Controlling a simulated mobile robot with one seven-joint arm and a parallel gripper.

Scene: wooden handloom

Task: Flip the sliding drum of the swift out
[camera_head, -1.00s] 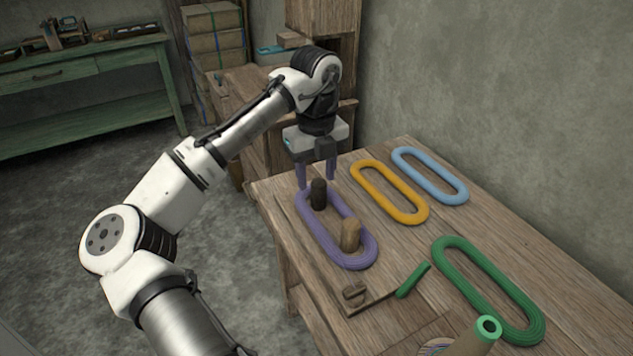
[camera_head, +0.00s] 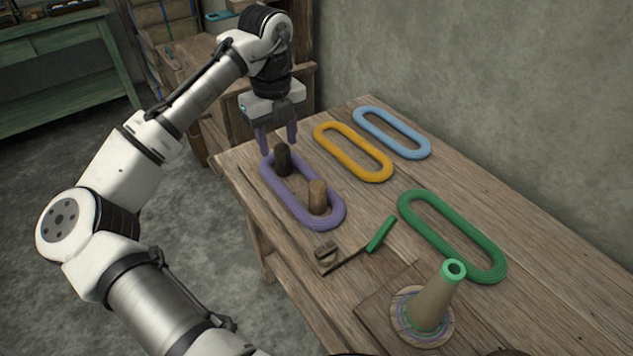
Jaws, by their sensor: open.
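The swift shows as two upright drums on the wooden table: a dark drum (camera_head: 283,160) at the far end and a light wooden drum (camera_head: 317,197) nearer. A purple yarn skein (camera_head: 333,220) lies as a loop around both drums. I cannot tell from this view which drum slides. My gripper (camera_head: 277,147) points down above the dark drum, at the far end of the skein. Its two fingers are apart, one on each side of the dark drum's top as seen here. I cannot tell whether they touch it.
Yellow (camera_head: 352,152), blue (camera_head: 391,133) and green (camera_head: 451,237) skeins lie on the table (camera_head: 513,315) to the right. A small crank with a green handle (camera_head: 382,234) lies near the purple skein. A cone with a green top (camera_head: 436,296) stands at the front.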

